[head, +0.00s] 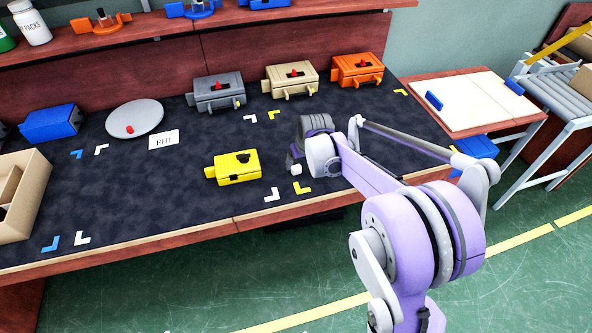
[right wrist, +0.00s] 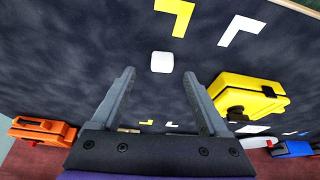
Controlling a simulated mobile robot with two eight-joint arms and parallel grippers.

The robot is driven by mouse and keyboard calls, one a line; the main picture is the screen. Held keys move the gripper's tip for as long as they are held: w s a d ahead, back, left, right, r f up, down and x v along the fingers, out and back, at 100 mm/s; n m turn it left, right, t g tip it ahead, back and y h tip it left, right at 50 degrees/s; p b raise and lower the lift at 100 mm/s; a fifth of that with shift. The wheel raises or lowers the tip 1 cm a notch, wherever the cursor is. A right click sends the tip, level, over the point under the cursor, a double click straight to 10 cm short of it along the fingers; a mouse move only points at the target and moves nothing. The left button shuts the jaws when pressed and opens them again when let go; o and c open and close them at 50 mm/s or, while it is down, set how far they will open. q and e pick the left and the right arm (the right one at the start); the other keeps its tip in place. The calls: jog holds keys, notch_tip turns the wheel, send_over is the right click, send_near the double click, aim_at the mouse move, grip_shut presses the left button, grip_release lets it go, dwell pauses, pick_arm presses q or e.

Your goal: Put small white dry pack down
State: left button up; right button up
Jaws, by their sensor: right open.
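The small white dry pack (right wrist: 162,62) lies on the dark mat (right wrist: 60,65), just beyond and centred between my right gripper's fingertips in the right wrist view. It also shows in the head view (head: 296,169), close below the right gripper (head: 293,160). The right gripper (right wrist: 161,76) is open, with nothing between its two fingers. I cannot tell the exact gap between the fingertips and the pack. My left gripper is in neither view.
A yellow box (head: 236,168) sits left of the right gripper. White (head: 272,195) and yellow (head: 301,188) corner marks lie near the front edge. Grey (head: 217,94), tan (head: 290,79) and orange (head: 357,69) boxes stand at the back. A cardboard box (head: 38,210) stands left.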

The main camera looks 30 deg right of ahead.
aim_at(297, 167)
jog(key=x, duration=0.4)
jog(key=shift+w+a+f, duration=0.1)
jog(key=shift+w+f, duration=0.1)
jog(key=shift+f, duration=0.1)
grip_shut()
